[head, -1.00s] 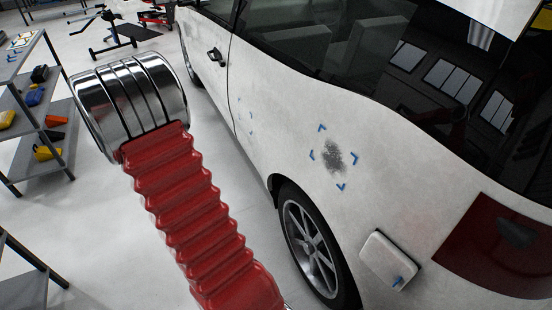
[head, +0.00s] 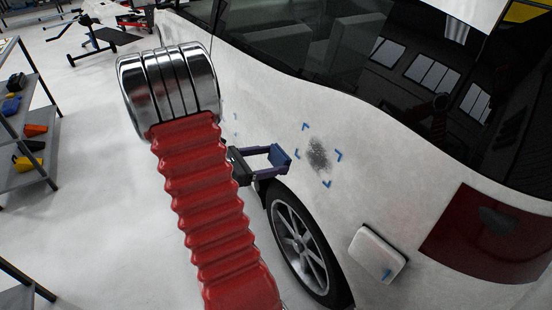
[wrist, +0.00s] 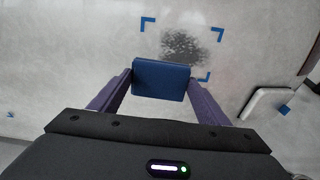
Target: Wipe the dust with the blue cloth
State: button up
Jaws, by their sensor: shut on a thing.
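The dust (head: 318,153) is a dark grey smudge on the white car's rear side panel, framed by several blue corner marks. It also shows in the wrist view (wrist: 185,44), just beyond the cloth. My gripper (head: 268,158) is beside the car, left of the dust. It is shut on the blue cloth (wrist: 161,80), which looks like a flat folded block between the two purple fingers. The cloth also shows in the head view (head: 280,157), left of the dust patch. I cannot tell whether the cloth touches the panel.
The white car (head: 400,160) fills the right side, with its rear wheel (head: 298,243) below the dust. An open fuel flap (head: 378,254) sticks out at lower right of the dust. A shelf (head: 40,180) with tools stands at the far left. The floor between is clear.

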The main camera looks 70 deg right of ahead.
jog(key=shift+s+d+h, duration=0.3)
jog(key=shift+s+d, duration=0.15)
jog(key=shift+s, duration=0.3)
jog(key=shift+s+d, duration=0.1)
jog(key=shift+x, duration=2.85)
jog(key=shift+x, duration=0.95)
jog(key=shift+s+a, duration=1.35)
jog(key=shift+s, duration=0.1)
jog(key=shift+s, duration=0.1)
jog(key=shift+s+a, duration=0.6)
jog(key=shift+s, duration=0.2)
jog(key=shift+s+a, duration=0.55)
jog(key=shift+s, duration=0.2)
